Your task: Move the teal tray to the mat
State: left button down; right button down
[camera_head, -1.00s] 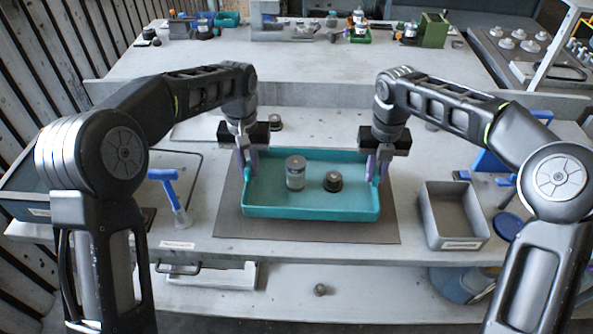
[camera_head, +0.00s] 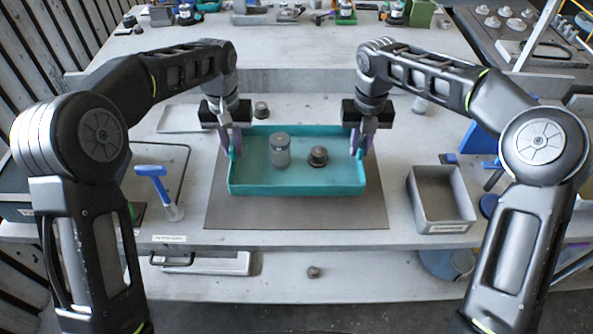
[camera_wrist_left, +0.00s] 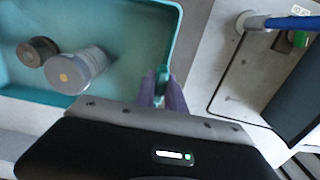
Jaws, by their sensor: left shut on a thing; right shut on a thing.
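The teal tray (camera_head: 300,188) is over the dark grey mat (camera_head: 295,215) on the workbench; I cannot tell whether it touches the mat. A grey-lidded jar (camera_head: 280,152) and a dark round knob-like part (camera_head: 318,156) stand in it. My left gripper (camera_head: 233,148) is shut on the tray's left wall, and my right gripper (camera_head: 361,143) is shut on its right wall. In the left wrist view the purple fingers (camera_wrist_left: 162,92) pinch the teal rim, with the tray (camera_wrist_left: 125,45) and its jar (camera_wrist_left: 78,72) to the left.
A grey open bin (camera_head: 440,200) stands right of the mat. A blue-handled tool (camera_head: 155,180) stands on the left. A small round part (camera_head: 314,272) lies on the lower shelf. The back table (camera_head: 290,50) holds several bottles and tools.

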aim_at(237, 163)
pick_arm(q)
jog(key=shift+f, duration=0.1)
pick_arm(e)
jog(key=shift+f, duration=0.1)
